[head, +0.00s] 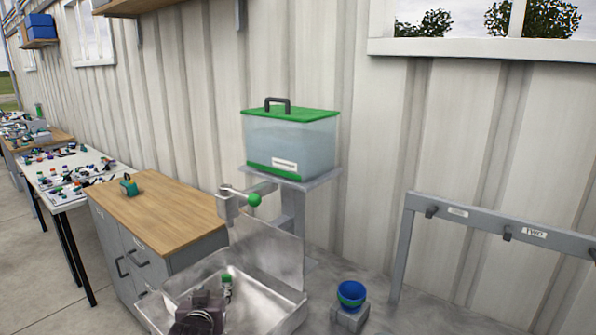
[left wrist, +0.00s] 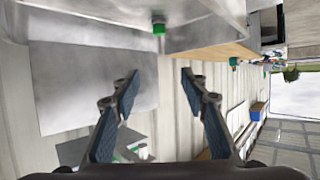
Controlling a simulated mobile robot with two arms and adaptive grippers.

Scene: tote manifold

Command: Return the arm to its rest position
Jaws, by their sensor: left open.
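My left gripper (head: 207,303) is low in the head view, over the metal basin (head: 262,312). In the left wrist view its two fingers (left wrist: 158,82) are spread apart with nothing between them. A small green-topped piece (head: 227,279) shows just beyond the gripper at the basin; it also shows in the left wrist view (left wrist: 158,28), apart from the fingertips. My right gripper is not in view.
A clear tote with a green lid (head: 290,140) stands on a grey wall stand, above a green-knobbed fitting (head: 254,200). A wooden-topped cabinet (head: 165,207) is at left. A blue bowl (head: 351,294) sits on a grey block at right, near a grey hook rail (head: 480,225).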

